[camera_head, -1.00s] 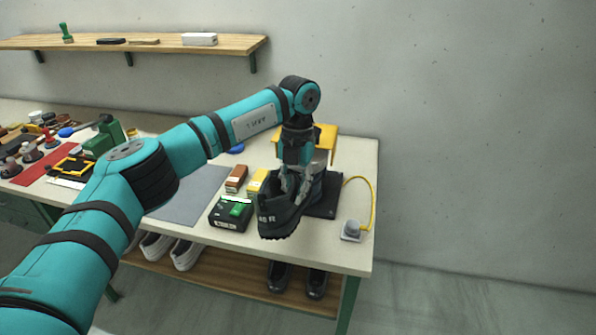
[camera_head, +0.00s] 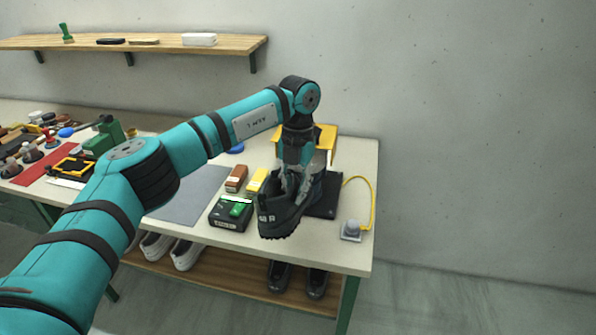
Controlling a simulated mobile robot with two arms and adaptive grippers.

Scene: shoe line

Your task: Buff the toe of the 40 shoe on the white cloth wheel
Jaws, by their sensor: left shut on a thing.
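My left gripper (camera_head: 296,190) is shut on a black shoe (camera_head: 281,220) and holds it over the right part of the workbench. The shoe's toe or heel end faces the camera, and small light marks on it are too blurred to read surely. Behind the gripper stands a machine with a yellow hood (camera_head: 327,138) and a black base plate (camera_head: 324,203). The white cloth wheel is not clearly visible; my arm and the shoe cover much of the machine. I cannot tell whether the shoe touches it. My right gripper is not in view.
Left of the shoe are a black and green box (camera_head: 230,214), a brown block (camera_head: 236,178) and a yellow block (camera_head: 257,181). A grey switch box (camera_head: 352,230) with a yellow cable sits near the right edge. More shoes stand on the lower shelf (camera_head: 225,277).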

